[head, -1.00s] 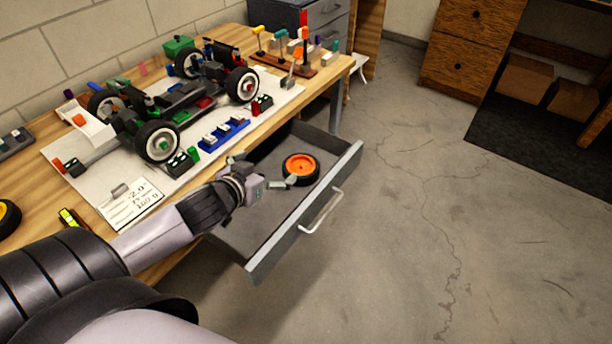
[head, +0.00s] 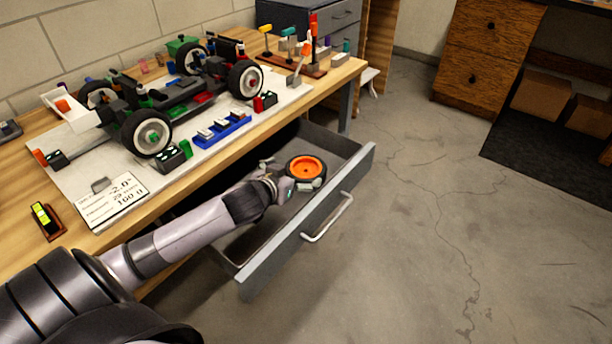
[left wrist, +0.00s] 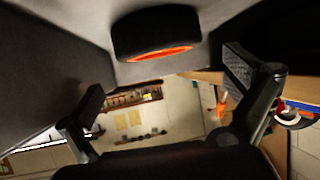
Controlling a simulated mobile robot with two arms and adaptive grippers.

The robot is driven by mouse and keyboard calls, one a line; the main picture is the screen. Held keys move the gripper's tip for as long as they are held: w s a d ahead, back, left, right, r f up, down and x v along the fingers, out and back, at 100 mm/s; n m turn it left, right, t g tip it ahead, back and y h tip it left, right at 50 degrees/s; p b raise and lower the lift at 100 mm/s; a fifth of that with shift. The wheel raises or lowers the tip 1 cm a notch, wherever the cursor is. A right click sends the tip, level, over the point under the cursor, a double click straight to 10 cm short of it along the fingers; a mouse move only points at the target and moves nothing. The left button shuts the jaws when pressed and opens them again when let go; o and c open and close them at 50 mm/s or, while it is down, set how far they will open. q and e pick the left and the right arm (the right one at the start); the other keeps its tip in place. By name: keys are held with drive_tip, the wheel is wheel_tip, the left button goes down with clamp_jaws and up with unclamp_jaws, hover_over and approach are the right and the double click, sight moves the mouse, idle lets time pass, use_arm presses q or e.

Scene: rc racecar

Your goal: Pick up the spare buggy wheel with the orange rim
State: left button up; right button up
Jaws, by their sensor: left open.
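The spare wheel with the orange rim and black tyre (head: 306,168) lies flat in the open grey drawer (head: 262,246). My left gripper (head: 289,177) is in the drawer at the near left side of the wheel, its fingers apart. One finger overlaps the wheel's near edge in the head view; contact cannot be told. In the left wrist view the wheel (left wrist: 156,34) shows at the top, between the directions of the two spread fingers of the left gripper (left wrist: 165,95), with nothing held. My right gripper is not in view.
The drawer's front panel with its handle (head: 328,220) stands to the right of my left arm. Above is the wooden workbench (head: 180,205) with a buggy chassis (head: 185,100), a blue tray (head: 222,130) and a label card (head: 112,200). The concrete floor to the right is clear.

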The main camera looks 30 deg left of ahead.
sight(310, 165)
use_arm(q)
drive_tip(key=b+x, duration=0.1)
drive_tip(key=x, duration=0.6)
drive_tip(key=shift+w+f, duration=0.2)
drive_tip(key=shift+w, duration=0.05)
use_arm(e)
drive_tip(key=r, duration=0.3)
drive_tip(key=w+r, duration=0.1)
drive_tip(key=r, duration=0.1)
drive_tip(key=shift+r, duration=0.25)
use_arm(q)
drive_tip(key=c, duration=0.8)
drive_tip(key=shift+r, duration=0.1)
drive_tip(key=shift+c, duration=0.3)
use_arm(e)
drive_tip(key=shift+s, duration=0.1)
use_arm(q)
drive_tip(key=shift+r, duration=0.1)
